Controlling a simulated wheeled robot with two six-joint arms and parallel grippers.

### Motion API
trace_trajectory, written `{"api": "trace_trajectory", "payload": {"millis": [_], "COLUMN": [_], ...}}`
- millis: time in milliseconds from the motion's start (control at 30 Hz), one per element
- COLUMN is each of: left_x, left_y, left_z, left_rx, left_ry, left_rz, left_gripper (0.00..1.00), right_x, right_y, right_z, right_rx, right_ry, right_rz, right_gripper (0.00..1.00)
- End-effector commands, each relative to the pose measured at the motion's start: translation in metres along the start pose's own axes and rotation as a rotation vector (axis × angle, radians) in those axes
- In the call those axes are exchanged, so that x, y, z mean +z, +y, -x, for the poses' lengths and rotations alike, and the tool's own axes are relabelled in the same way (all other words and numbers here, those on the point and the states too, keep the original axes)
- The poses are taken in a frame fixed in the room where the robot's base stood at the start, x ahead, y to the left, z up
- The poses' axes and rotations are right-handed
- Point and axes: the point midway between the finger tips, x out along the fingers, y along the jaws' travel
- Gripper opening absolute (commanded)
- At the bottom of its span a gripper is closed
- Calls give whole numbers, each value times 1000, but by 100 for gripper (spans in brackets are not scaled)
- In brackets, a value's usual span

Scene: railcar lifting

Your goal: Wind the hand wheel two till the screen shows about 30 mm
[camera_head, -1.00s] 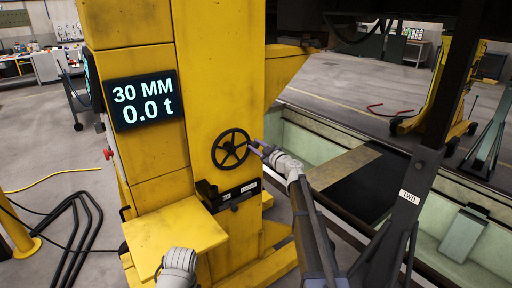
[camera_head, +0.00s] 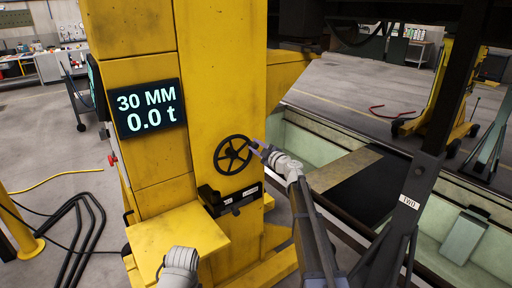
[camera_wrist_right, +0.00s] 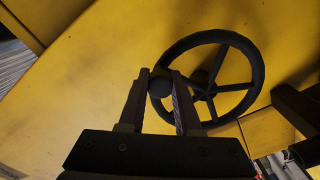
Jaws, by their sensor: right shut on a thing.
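The black spoked hand wheel (camera_head: 232,155) is mounted on the front of the yellow lifting jack (camera_head: 205,95). The screen (camera_head: 148,106) to its left reads 30 MM and 0.0 t. My right gripper (camera_head: 254,146) is at the wheel's upper right rim. In the right wrist view the wheel (camera_wrist_right: 249,77) has its knob (camera_wrist_right: 160,83) between the two fingers of my right gripper (camera_wrist_right: 161,92), which is shut on it. At the bottom of the head view a grey part of my left arm shows; the left gripper's fingers are not seen.
A yellow ledge (camera_head: 178,230) juts out below the screen. A black bracket with labels (camera_head: 232,198) sits under the wheel. A dark post with a "TWO" label (camera_head: 409,202) stands at the right, beside a pit. Black hoses (camera_head: 72,225) lie on the floor at left.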

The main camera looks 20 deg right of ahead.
Motion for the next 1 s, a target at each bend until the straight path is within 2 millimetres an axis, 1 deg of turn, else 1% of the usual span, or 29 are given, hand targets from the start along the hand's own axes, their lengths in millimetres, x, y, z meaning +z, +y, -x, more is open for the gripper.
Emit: {"api": "trace_trajectory", "payload": {"millis": [200, 233, 467, 767, 867, 1000], "left_x": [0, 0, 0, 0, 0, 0], "left_y": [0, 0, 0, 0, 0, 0], "left_z": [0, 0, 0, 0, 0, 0], "left_rx": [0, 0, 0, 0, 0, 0], "left_ry": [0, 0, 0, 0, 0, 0], "left_rz": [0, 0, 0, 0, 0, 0], "left_gripper": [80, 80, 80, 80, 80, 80], "right_x": [0, 0, 0, 0, 0, -1], "right_y": [0, 0, 0, 0, 0, -1], "right_z": [0, 0, 0, 1, 7, 22], "right_rx": [0, 0, 0, 0, 0, 1], "right_ry": [-1, -1, 0, 0, -1, -1], "right_rz": [0, 0, -1, -1, -1, -1], "right_gripper": [0, 36, 62, 62, 62, 62]}}
